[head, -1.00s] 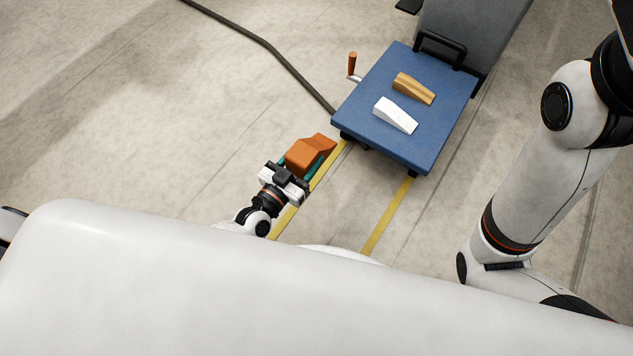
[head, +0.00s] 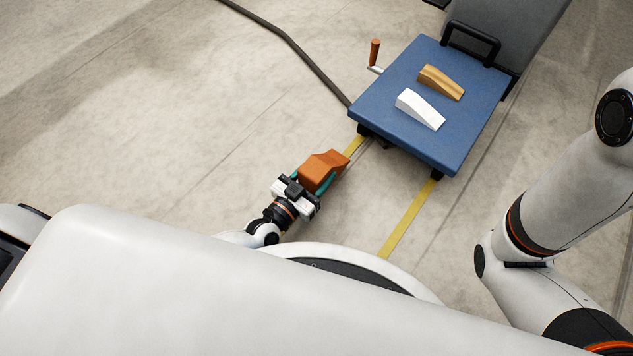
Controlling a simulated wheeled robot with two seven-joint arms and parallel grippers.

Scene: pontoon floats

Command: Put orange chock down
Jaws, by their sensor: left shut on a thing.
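The orange chock (head: 322,169) is held in my left gripper (head: 316,180), whose teal fingers are shut on its sides. The chock is a wedge, with its lower end pointing up and right toward the blue cart. It appears to be above the floor, over a yellow line, but its exact height cannot be told. My right arm is at the right of the head view; its gripper is out of view.
A blue cart top (head: 401,127) carries a white chock (head: 420,109) and a wooden chock (head: 441,82). A crank handle (head: 375,55) sticks out at its left. A dark cable (head: 290,42) lies on the floor. Yellow lines (head: 405,222) mark the floor; the floor at left is clear.

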